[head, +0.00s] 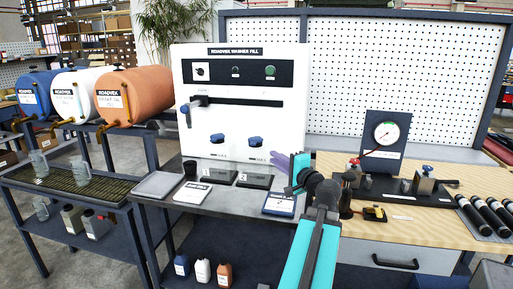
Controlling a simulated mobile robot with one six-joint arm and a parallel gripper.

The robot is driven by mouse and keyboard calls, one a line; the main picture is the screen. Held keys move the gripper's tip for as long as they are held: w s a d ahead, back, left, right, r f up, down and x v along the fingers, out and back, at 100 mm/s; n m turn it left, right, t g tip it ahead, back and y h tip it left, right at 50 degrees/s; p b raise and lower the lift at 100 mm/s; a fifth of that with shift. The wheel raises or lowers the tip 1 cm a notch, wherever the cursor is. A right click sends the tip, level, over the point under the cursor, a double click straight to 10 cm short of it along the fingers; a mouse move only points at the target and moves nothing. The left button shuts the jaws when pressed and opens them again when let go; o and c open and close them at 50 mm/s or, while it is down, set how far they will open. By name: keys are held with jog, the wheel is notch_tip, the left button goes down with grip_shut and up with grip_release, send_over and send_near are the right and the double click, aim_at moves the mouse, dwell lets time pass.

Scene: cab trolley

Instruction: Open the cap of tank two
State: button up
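The white washer-fill panel (290,62) stands at the back of the grey bench, with two dark blue caps low on its face. The left cap (218,141) is above a dark block marked 1 (219,174). The right cap (255,142) is above a dark block marked 2 (256,181). Both caps look seated; the small labels beside them are too small to read. My gripper (290,163) is to the right of the right cap and apart from it. Its two purple fingers look spread, with nothing seen between them.
A filler nozzle (193,104) hangs on the panel's left side. A grey tray (158,185), a black cup (190,168), a white card (192,193) and a blue-framed card (280,204) lie on the bench. A gauge stand (386,135) is on the wooden bench at right.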

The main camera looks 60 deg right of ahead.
aim_at(255, 144)
jog(key=shift+w, duration=0.15)
jog(key=p+x, duration=0.2)
jog(key=x, duration=1.1)
jog(key=shift+w+d, duration=0.2)
dwell(0.3)
grip_shut()
dwell(0.8)
jog(key=shift+s+d+r+p, duration=0.1)
jog(key=shift+s+p, duration=0.05)
jog(key=shift+p, duration=0.15)
dwell(0.5)
